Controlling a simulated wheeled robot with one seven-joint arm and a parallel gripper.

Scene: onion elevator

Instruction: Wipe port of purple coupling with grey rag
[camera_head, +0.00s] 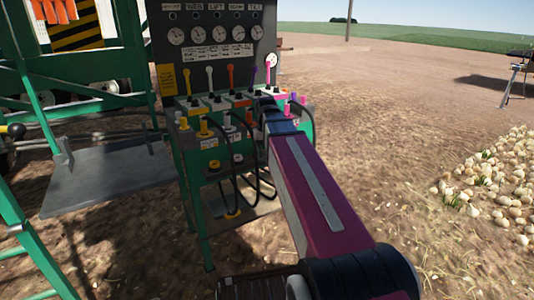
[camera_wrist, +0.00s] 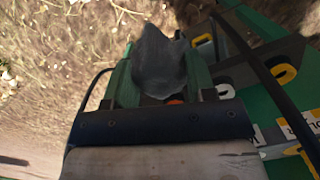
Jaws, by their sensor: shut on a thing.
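My gripper (camera_wrist: 160,78) shows in the wrist view, its two green fingers shut on the grey rag (camera_wrist: 157,58). The rag bulges up between the fingers and past their tips. In the head view my arm reaches to the right part of the green control stand, and it hides the gripper and rag. Small purple and pink parts (camera_head: 303,100) show just right of the arm's end; I cannot tell which is the purple coupling, and its port is not clearly visible. In the wrist view the rag covers what lies behind it.
The control stand has a gauge panel (camera_head: 215,35), coloured levers (camera_head: 231,75), yellow couplings (camera_head: 204,128) and hanging black hoses (camera_head: 241,160). A black hose also crosses the wrist view (camera_wrist: 262,70). A grey platform (camera_head: 110,178) stands left. Onions (camera_head: 495,190) lie right; the dirt between is open.

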